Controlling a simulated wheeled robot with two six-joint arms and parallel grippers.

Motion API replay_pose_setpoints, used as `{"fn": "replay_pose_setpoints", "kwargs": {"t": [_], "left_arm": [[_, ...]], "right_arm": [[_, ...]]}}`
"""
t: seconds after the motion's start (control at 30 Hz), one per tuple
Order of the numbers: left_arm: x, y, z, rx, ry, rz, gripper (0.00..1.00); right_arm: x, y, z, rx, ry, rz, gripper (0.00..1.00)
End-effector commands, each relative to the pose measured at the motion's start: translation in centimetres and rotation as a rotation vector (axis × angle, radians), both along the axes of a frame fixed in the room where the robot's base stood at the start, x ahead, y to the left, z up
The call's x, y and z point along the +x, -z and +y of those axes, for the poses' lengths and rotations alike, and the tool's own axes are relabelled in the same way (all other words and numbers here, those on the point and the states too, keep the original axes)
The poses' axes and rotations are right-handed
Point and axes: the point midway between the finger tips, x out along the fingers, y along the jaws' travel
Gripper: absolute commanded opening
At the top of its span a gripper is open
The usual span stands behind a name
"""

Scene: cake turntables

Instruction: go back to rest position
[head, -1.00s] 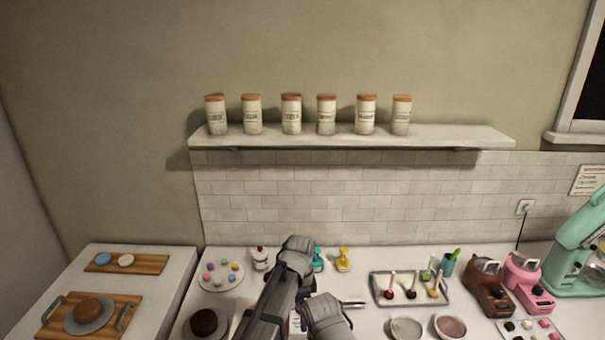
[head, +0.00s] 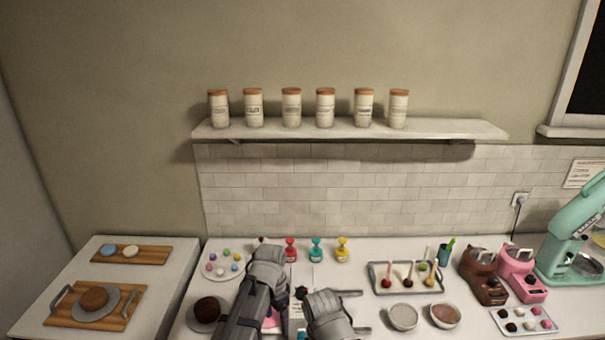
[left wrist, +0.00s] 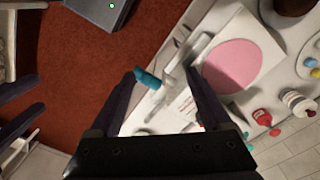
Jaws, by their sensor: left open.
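My left arm (head: 250,300) reaches up from the bottom of the head view over the counter's middle. My left gripper (head: 362,312) points right, its two fingers apart with nothing seen between them. In the left wrist view the left gripper (left wrist: 160,76) is open, with a gap between its dark fingers. Beyond the gap is a small teal-handled item (left wrist: 147,78), apparently apart from the fingers.
A counter (head: 380,250) holds red, teal and yellow bottles, a tray (head: 377,292) of cake pops, two bowls (head: 403,316) and mixers. A side counter (head: 180,270) stands left. A shelf (head: 350,129) of jars is on the wall. A pink disc (left wrist: 232,66) shows below.

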Motion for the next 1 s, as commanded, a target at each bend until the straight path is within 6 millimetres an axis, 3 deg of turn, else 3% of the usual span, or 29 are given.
{"fn": "replay_pose_setpoints", "kwargs": {"t": [0.3, 0.57, 0.6, 0.87, 1.0], "left_arm": [[-4.9, 0.0, 6.2, 0.004, -0.496, -0.043, 0.82], [-8.9, 0.0, 10.3, -0.007, -0.906, -0.079, 0.82], [-8.4, 1.6, 9.4, -0.002, -0.879, -0.075, 0.82], [-9.5, 6.6, 6.3, 0.032, -0.788, -0.056, 0.82], [-10.5, 10.3, 4.2, 0.057, -0.726, -0.045, 0.82]], "right_arm": [[0.0, 0.0, 0.0, 0.000, 0.000, 0.000, 0.50], [0.0, 0.0, 0.0, 0.000, 0.000, 0.000, 0.50], [0.0, 1.7, 0.0, 0.000, 0.000, 0.000, 0.50], [0.0, 6.6, 0.0, -0.001, -0.003, -0.001, 0.50], [0.1, 10.3, 0.0, -0.001, -0.005, -0.002, 0.50]]}}
